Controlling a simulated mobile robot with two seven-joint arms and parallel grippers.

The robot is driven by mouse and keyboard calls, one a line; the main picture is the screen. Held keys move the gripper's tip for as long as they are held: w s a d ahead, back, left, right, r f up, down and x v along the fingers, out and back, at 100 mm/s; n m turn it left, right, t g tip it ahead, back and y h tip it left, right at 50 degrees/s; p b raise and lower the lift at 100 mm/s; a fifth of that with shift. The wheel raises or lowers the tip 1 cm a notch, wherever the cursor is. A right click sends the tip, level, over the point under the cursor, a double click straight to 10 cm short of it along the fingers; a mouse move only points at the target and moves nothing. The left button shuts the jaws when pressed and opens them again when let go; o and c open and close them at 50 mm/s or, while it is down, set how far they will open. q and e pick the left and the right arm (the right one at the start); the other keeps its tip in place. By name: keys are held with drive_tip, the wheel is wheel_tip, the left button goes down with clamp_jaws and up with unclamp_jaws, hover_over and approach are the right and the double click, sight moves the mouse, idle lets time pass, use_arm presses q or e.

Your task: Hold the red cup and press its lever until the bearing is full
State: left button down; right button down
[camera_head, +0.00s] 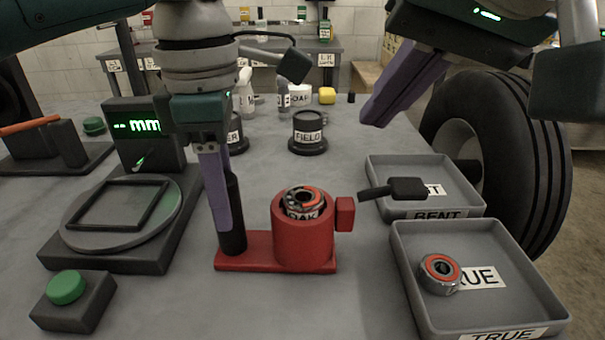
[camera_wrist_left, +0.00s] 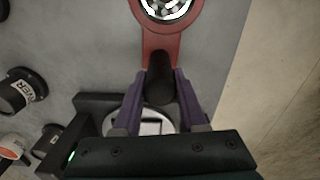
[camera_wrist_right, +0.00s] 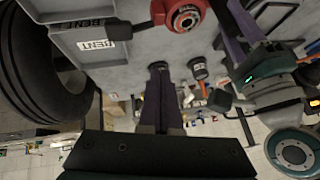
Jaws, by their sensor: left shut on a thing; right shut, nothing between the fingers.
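A black post (camera_head: 234,215) rises from the base's left end. My left gripper (camera_head: 224,235) is shut on this post, which also shows between its fingers in the left wrist view (camera_wrist_left: 160,80). A red block (camera_head: 345,213) sits on the cup's right side. A black lever (camera_head: 400,189) reaches right from near it, over the BENT tray. My right gripper (camera_head: 372,118) is shut and empty, above and behind the lever, apart from it.
The BENT tray (camera_head: 460,180) and the TRUE tray (camera_head: 405,250) stand at the right; another bearing (camera_head: 440,273) lies in the TRUE tray. A gauge with a round plate (camera_head: 75,236) and a green button (camera_head: 66,287) are at the left. A FIELD pot (camera_head: 308,130) stands behind.

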idle(0.5)
drive_tip(key=r, duration=0.2)
drive_tip(key=a+r, duration=0.1)
drive_tip(key=shift+r, duration=0.35)
drive_tip(key=shift+f, duration=0.1)
approach(389, 186)
drive_tip(key=w+a+f, duration=0.2)
drive_tip(key=w+f, duration=0.1)
drive_tip(key=w, duration=0.1)
drive_tip(key=shift+w+a+f, duration=0.2)
drive_tip(key=shift+w+a, duration=0.05)
drive_tip(key=shift+w, duration=0.15)
idle(1.6)
drive_tip(key=shift+d+f, duration=0.15)
drive_tip(key=shift+f, duration=0.25)
drive_tip(key=shift+s+d+f, duration=0.1)
drive_tip(key=shift+d+f, duration=0.05)
drive_tip(key=shift+f, duration=0.4)
drive_tip(key=shift+d+f, duration=0.2)
drive_tip(key=shift+f, duration=0.4)
idle(1.3)
